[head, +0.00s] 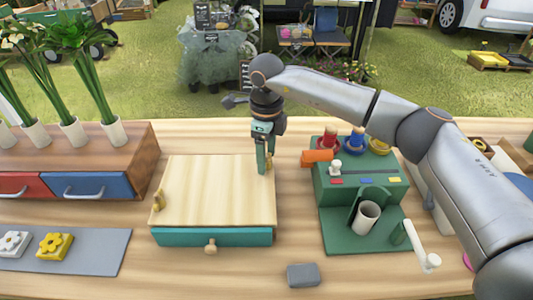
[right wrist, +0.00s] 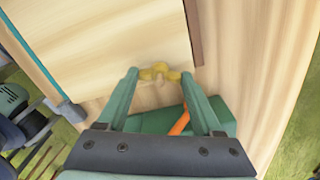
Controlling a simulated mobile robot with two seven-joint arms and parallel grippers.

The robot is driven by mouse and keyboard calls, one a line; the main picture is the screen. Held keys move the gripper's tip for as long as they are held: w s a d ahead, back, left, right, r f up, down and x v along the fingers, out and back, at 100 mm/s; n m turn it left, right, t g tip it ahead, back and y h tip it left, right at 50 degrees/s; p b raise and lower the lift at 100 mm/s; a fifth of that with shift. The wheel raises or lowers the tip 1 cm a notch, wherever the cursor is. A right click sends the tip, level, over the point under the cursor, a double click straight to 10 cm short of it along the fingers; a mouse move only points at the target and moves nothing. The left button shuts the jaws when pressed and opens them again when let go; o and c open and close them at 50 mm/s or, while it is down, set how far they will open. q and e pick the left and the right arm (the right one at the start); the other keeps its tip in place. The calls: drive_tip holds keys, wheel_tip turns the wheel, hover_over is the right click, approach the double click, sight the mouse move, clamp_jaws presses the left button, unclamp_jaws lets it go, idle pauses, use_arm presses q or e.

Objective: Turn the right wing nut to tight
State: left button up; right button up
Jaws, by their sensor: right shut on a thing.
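A flower press with a pale wooden top board (head: 205,190) and a teal front (head: 190,237) stands on the table. The left brass wing nut (head: 158,202) sits at the board's left edge. The right wing nut (head: 269,160) is at the board's right edge, mostly hidden by my right gripper (head: 265,168). In the right wrist view, the yellow wing nut (right wrist: 160,70) lies between the tips of my right gripper (right wrist: 160,76), which is shut on it. The gripper points down from above. My left gripper is not in view.
A green stand (head: 340,190) with coloured spools and a white cup (head: 366,217) is at the right. A wooden drawer unit (head: 130,165) with flowers in white vases is at the left. A grey block (head: 303,275) lies in front. The table between press and stand is clear.

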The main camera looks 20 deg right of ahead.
drive_tip(key=m, duration=0.4)
drive_tip(key=shift+m, duration=0.3)
drive_tip(key=m+p, duration=0.1)
drive_tip(key=m, duration=0.2)
drive_tip(key=shift+m, duration=0.4)
drive_tip(key=m, duration=0.4)
drive_tip(key=shift+p, duration=0.3)
drive_tip(key=m, duration=0.4)
drive_tip(key=shift+p, duration=0.4)
drive_tip(key=m+p, duration=0.1)
drive_tip(key=m, duration=0.3)
drive_tip(key=shift+m, duration=0.3)
drive_tip(key=m+p, duration=0.1)
drive_tip(key=m, duration=0.1)
drive_tip(key=shift+r+m, duration=0.1)
drive_tip(key=shift+m, duration=0.2)
drive_tip(key=m+p, duration=0.1)
drive_tip(key=m, duration=0.3)
drive_tip(key=shift+m+p, duration=0.3)
drive_tip(key=shift+p, duration=0.05)
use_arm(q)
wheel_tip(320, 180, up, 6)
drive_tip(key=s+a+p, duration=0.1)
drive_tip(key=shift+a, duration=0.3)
use_arm(e)
drive_tip(key=shift+m, duration=1.7)
